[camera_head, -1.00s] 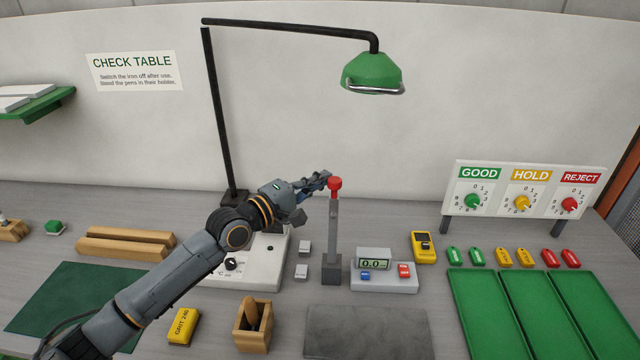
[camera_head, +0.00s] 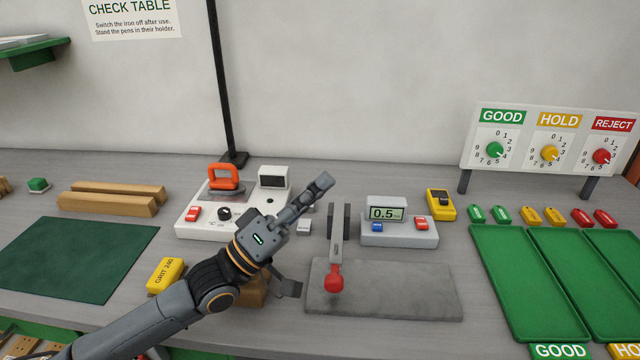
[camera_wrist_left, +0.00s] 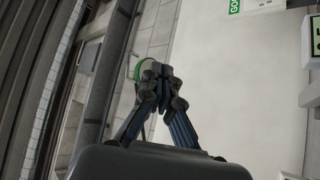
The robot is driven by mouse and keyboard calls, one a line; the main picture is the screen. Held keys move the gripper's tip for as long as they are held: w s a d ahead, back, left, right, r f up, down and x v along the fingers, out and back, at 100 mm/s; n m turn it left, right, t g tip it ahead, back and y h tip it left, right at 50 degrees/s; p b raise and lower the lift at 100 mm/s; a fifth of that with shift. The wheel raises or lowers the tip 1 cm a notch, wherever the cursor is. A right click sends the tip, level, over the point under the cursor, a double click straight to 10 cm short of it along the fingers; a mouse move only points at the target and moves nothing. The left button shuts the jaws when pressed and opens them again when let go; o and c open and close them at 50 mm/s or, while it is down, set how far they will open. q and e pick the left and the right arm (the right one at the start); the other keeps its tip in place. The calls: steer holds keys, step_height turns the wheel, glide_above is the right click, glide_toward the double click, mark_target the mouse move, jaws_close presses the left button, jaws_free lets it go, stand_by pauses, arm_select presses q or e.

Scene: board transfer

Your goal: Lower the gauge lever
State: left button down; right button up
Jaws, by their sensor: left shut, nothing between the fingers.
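The gauge lever (camera_head: 337,245) has a grey arm and a red knob (camera_head: 334,279). It is swung down toward the front, with its knob over the grey slab (camera_head: 400,290). Whether the knob touches the slab is hard to tell. The gauge display box (camera_head: 400,222) right of the lever reads 0.5. My left gripper (camera_head: 326,182) is shut and empty, above and slightly left of the lever's post, apart from the knob. In the left wrist view its closed fingers (camera_wrist_left: 158,85) hold nothing. My right gripper is not in view.
Left of the lever stands a white station (camera_head: 190,225) with an orange-handled tool (camera_head: 224,178). A yellow meter (camera_head: 441,204) stands behind the display box. Green trays (camera_head: 530,335) lie at right. A yellow grit block (camera_head: 165,275) and dark green mat (camera_head: 75,255) lie at left.

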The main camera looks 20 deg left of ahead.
arm_select(q)
steer(key=s+d+f+b, duration=0.1)
steer(key=s+f+b, duration=0.1)
steer(key=s+f, duration=0.2)
steer(key=shift+f, duration=1)
steer(key=v, duration=0.7)
steer(key=shift+f, duration=0.2)
steer(key=shift+s, duration=0.1)
